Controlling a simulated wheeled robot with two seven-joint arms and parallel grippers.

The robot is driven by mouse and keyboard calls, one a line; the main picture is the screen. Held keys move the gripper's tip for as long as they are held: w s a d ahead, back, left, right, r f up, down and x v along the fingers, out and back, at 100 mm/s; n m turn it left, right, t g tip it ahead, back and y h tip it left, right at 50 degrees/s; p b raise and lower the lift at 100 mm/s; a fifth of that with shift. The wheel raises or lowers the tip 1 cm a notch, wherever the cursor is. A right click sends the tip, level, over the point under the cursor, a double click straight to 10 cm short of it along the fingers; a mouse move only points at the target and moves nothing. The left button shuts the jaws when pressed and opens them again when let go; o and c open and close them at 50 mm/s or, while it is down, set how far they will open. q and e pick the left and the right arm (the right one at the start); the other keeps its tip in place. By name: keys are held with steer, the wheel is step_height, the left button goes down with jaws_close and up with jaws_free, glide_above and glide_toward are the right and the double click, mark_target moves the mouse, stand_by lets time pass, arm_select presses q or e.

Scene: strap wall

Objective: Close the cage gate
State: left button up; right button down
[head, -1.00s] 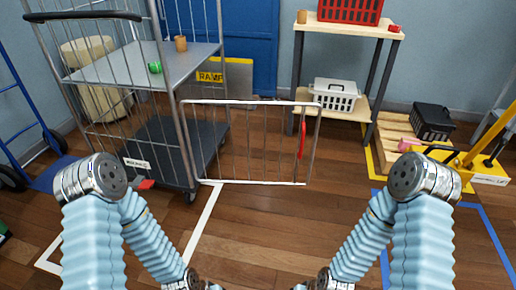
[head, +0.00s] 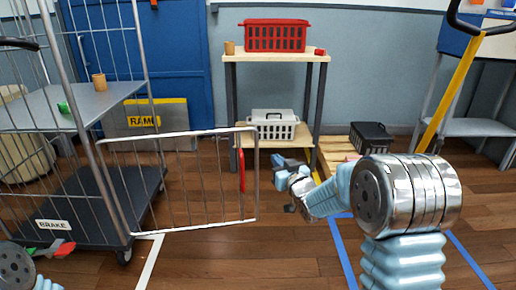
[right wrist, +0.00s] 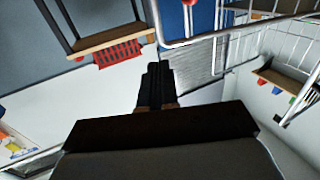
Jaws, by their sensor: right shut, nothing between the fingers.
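The cage gate (head: 180,185), a pale metal frame with thin vertical bars, stands open. It swings out to the right from the front corner post of the roll cage (head: 95,150). A red handle (head: 242,170) is on its free end. My right gripper (head: 279,160) is just right of that free end, apart from it as far as I can tell. In the right wrist view its dark fingers (right wrist: 155,85) are together and empty, and pale gate-like rails (right wrist: 215,34) show beyond them. My left gripper is out of view.
A shelf (head: 275,57) with a red basket (head: 275,36) and a white basket (head: 273,125) stands behind the gripper. A black crate (head: 371,137) sits on a pallet to the right. Floor before the gate is clear.

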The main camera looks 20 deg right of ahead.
mark_target(257, 137)
steer(key=w, duration=0.9)
steer(key=w+a, duration=0.1)
steer(key=w, duration=0.3)
steer(key=shift+w+a, duration=0.1)
steer(key=shift+w, duration=0.2)
steer(key=shift+w+p, duration=0.1)
steer(key=shift+p, duration=0.2)
